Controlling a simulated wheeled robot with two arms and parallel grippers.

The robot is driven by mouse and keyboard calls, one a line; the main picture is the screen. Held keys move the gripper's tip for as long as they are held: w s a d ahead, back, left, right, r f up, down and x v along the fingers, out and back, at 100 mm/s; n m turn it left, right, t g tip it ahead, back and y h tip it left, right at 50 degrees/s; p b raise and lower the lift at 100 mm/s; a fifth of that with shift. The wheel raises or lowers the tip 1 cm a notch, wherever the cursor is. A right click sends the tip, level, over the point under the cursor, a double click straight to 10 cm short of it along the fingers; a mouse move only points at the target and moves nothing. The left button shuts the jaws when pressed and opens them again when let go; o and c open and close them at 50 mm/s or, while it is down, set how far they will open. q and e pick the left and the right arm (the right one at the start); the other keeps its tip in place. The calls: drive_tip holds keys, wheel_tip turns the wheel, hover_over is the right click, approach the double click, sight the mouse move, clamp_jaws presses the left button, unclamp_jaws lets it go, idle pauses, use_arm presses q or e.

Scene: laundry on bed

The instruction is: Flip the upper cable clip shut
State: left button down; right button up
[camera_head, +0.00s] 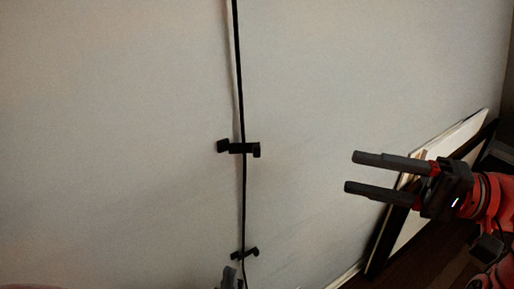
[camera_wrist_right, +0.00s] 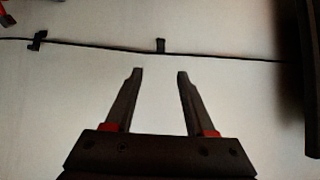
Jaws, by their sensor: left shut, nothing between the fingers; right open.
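The upper cable clip (camera_head: 240,148) is a small black clip on the pale wall, across the black cable (camera_head: 237,70). Its flap piece (camera_head: 223,146) sticks out left of the cable and looks open. In the right wrist view I take the middle clip (camera_wrist_right: 160,45) to be this one. My right gripper (camera_head: 350,172) is open and empty, right of the upper clip and apart from it, with its fingers pointing left. It also shows in the right wrist view (camera_wrist_right: 160,74). My left gripper (camera_head: 230,272) is shut and empty at the bottom edge, just below the lower clip, mostly out of view.
The lower clip (camera_head: 244,253) sits on the same cable and also shows in the right wrist view (camera_wrist_right: 38,40). Flat panels (camera_head: 400,222) lean on the wall at the right, behind my right arm. The wall between my right gripper and the cable is clear.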

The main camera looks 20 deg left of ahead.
sight(257, 147)
drive_tip(key=a, duration=1.6)
drive_tip(key=shift+s+a, duration=0.1)
drive_tip(key=shift+a, duration=0.25)
clamp_jaws()
